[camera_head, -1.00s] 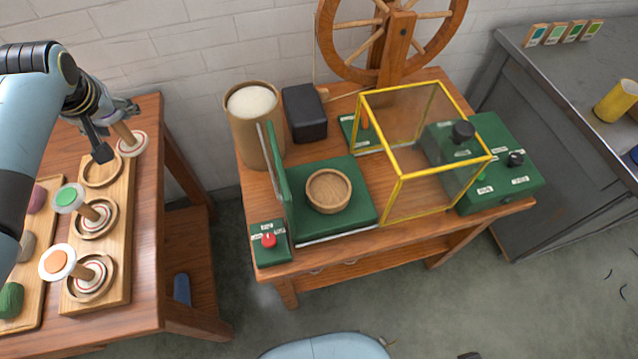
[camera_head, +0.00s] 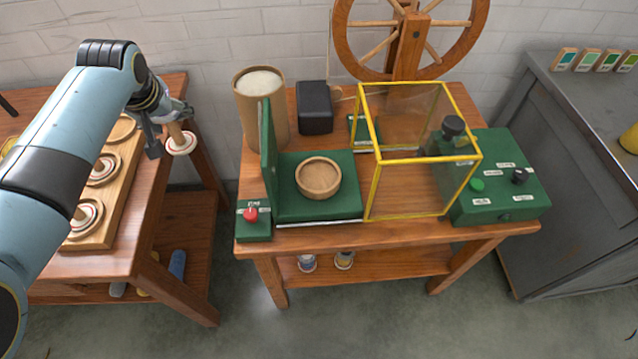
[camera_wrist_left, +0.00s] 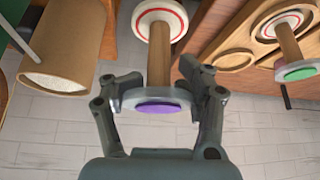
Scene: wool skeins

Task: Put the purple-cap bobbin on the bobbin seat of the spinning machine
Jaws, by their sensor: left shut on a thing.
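The purple-cap bobbin (camera_wrist_left: 158,60) is held in my left gripper (camera_wrist_left: 160,95), with its purple cap toward the wrist and its white, red-ringed flange at the far end. In the head view, my left gripper (camera_head: 172,125) holds the bobbin (camera_head: 180,143) in the air by the right edge of the left table. The bobbin seat is a round wooden cup (camera_head: 318,178) on the green base of the spinning machine (camera_head: 320,205), empty and to the right of the gripper. My right gripper is not in view.
A green upright panel (camera_head: 268,150) stands left of the seat, with a red button box (camera_head: 252,219) in front. A yellow-framed clear box (camera_head: 410,215) is to the right. A tan cylinder (camera_head: 260,110) and black block (camera_head: 315,108) stand behind. A wooden bobbin rack (camera_head: 122,195) is at left.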

